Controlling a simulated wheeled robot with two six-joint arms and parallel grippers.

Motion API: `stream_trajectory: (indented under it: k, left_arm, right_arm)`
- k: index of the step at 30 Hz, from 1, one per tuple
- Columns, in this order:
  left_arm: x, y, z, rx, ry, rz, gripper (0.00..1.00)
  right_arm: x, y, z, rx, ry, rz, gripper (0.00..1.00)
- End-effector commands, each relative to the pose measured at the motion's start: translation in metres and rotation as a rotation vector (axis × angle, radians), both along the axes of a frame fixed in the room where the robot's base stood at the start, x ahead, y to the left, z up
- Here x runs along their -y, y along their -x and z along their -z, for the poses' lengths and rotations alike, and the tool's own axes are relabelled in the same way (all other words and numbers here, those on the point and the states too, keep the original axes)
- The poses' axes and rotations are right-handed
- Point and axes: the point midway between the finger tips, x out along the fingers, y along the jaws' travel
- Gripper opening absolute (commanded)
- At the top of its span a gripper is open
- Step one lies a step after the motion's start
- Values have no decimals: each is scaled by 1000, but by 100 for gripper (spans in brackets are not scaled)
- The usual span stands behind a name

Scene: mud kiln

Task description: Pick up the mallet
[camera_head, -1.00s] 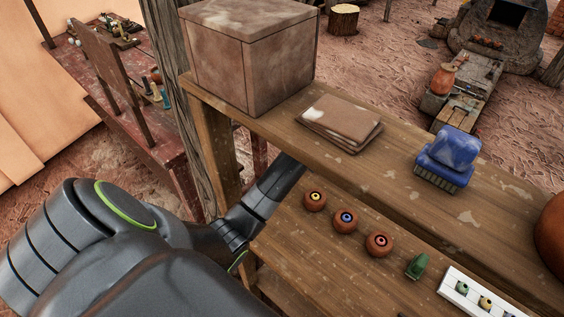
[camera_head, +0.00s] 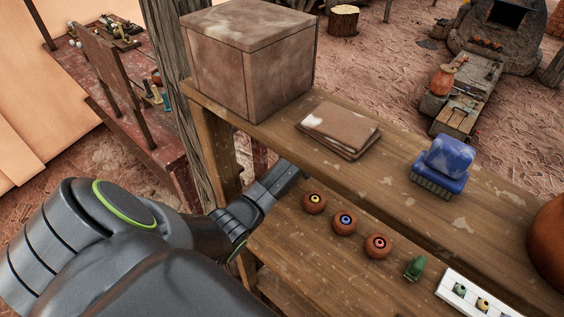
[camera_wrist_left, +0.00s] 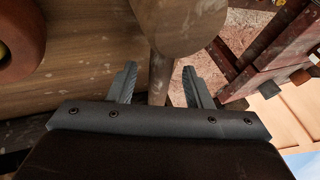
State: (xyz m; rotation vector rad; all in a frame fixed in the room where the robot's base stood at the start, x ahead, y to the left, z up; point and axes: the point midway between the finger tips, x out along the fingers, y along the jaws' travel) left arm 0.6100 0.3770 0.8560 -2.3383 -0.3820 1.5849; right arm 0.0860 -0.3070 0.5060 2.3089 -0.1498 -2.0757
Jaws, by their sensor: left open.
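The mallet (camera_wrist_left: 181,22) shows in the left wrist view as a pale wooden, rounded head at the top, with a handle (camera_wrist_left: 159,76) running down from it. My left gripper (camera_wrist_left: 160,84) is open, with one finger on each side of the handle. The handle lies between the fingers, and I see gaps on both sides. The lower end of the handle is hidden behind the gripper body. In the head view the mallet is not visible, and my left arm reaches to the upper shelf edge, where its fingers are hidden. My right gripper is not in view.
The lower shelf holds several round brown pots with coloured centres, one of them (camera_head: 314,203) nearest my left wrist, and a green object (camera_head: 414,267). The upper shelf (camera_head: 385,160) above carries a large box (camera_head: 248,75), flat slabs (camera_head: 339,131) and a blue brush (camera_head: 443,168).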

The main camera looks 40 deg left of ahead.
Motion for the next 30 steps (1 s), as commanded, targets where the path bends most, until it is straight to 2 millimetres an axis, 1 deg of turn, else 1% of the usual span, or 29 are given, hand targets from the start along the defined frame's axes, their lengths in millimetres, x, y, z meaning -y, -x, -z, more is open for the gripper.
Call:
stream_trajectory:
  k: [3,9,10,20,21,30]
  left_arm:
    - [-2,-2,3,1,0,0,46]
    - [-2,-2,4,1,0,0,46]
    - [-2,-2,4,1,0,0,44]
    - [-2,-2,4,1,0,0,1]
    - [-2,-2,4,1,0,0,0]
    - [-2,-2,1,2,-1,0,0]
  right_arm:
    - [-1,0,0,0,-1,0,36]
    - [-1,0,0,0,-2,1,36]
    - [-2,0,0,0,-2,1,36]
    - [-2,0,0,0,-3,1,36]
    - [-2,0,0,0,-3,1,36]
    - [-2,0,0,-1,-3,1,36]
